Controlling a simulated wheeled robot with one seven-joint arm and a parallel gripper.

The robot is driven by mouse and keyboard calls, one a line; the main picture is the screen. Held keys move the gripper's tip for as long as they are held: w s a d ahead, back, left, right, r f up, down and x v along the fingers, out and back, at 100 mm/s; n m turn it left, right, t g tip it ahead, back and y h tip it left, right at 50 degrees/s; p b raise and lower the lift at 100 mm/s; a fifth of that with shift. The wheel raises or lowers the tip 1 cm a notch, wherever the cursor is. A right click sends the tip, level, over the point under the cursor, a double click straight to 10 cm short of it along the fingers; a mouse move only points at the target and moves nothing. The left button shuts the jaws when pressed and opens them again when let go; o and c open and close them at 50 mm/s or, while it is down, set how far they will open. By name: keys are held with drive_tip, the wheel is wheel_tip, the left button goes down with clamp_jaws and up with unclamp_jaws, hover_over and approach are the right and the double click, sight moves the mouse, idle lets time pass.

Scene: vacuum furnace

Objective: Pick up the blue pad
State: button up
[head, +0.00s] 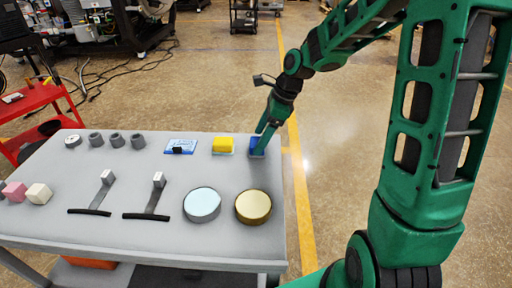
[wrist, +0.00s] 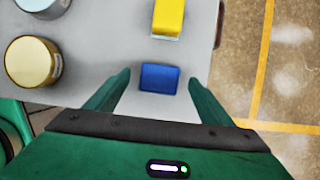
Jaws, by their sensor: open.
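The blue pad (wrist: 159,78) lies on the grey table near its right edge. In the head view the blue pad (head: 254,142) is partly hidden behind my gripper. My gripper (head: 262,140) points down over the pad at the table's far right corner. In the wrist view my gripper (wrist: 159,86) is open, with one finger to the left of the pad and one to the right. The pad shows between and slightly beyond the fingertips, with gaps on both sides. I cannot tell the exact height of the fingers over the table.
A yellow block (head: 223,144) stands close beside the pad. A blue and white packet (head: 181,146) lies further left. A gold round tin (head: 253,206) and a pale blue tin (head: 202,204) stand nearer on the table (head: 130,240). The floor to the right is clear.

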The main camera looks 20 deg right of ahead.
drive_tip(key=shift+x, duration=1.45)
drive_tip(key=shift+c, duration=0.3)
drive_tip(key=c, duration=1.1)
drive_tip(key=shift+r, duration=0.1)
drive_tip(key=shift+r, duration=0.45)
wheel_tip(320, 180, up, 3)
drive_tip(key=shift+a+r, duration=0.15)
drive_tip(key=shift+r, duration=0.1)
drive_tip(key=a+r, duration=0.6)
drive_tip(key=a, duration=0.5)
drive_tip(key=shift+a+r, duration=0.2)
drive_tip(key=shift+r, duration=0.05)
